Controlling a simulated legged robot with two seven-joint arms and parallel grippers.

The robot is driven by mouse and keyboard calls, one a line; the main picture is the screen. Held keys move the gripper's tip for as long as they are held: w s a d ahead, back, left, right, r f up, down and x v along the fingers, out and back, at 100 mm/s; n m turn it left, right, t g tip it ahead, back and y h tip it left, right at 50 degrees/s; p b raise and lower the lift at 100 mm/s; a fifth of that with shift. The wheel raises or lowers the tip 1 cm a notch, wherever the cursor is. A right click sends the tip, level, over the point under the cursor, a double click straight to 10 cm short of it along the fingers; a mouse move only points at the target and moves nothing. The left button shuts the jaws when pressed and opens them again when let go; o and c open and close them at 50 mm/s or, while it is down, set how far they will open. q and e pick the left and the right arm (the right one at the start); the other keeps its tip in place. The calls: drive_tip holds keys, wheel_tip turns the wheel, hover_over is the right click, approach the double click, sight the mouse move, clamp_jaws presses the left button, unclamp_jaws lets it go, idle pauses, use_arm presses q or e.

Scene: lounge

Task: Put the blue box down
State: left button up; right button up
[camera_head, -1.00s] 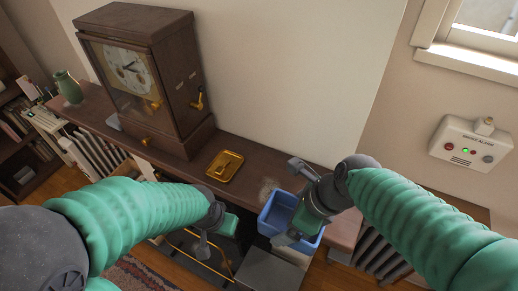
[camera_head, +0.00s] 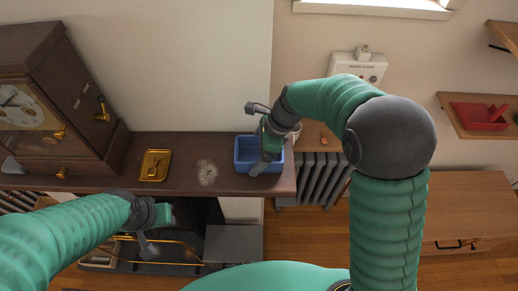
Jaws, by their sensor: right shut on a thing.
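The blue box (camera_head: 244,155) is an open-topped tub in the middle of the camera_head view, at the right end of the dark wooden mantel shelf (camera_head: 225,180). My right gripper (camera_head: 264,158) reaches over it from the right and is shut on it, hiding part of its inside. The box looks level. I cannot tell whether its underside touches the shelf. My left gripper (camera_head: 154,230) is at the lower left, in front of the shelf edge and apart from the box. Its finger opening is not clear.
A gold tray (camera_head: 154,165) lies on the shelf, left of a pale dusty patch (camera_head: 207,172). A wooden clock (camera_head: 70,100) stands at the shelf's left. A radiator (camera_head: 320,180) and a white cup (camera_head: 296,132) are to the right.

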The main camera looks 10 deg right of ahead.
drive_tip(key=shift+w+a, duration=0.1)
drive_tip(key=shift+a, duration=0.45)
drive_tip(key=shift+d+f, duration=0.15)
drive_tip(key=shift+d, duration=0.2)
drive_tip(key=o, duration=1.5)
drive_tip(key=shift+d, duration=0.6)
drive_tip(key=shift+c, duration=0.2)
drive_tip(key=shift+d+f, duration=0.1)
drive_tip(key=shift+d, duration=1.2)
drive_tip(key=shift+r, duration=0.35)
drive_tip(key=b+v, duration=0.1)
drive_tip(key=v, duration=1)
drive_tip(key=shift+a+r, duration=0.15)
drive_tip(key=shift+r, duration=0.05)
use_arm(q)
drive_tip(key=shift+f, duration=0.65)
use_arm(e)
drive_tip(key=shift+a+r, duration=0.1)
drive_tip(key=shift+a, duration=0.8)
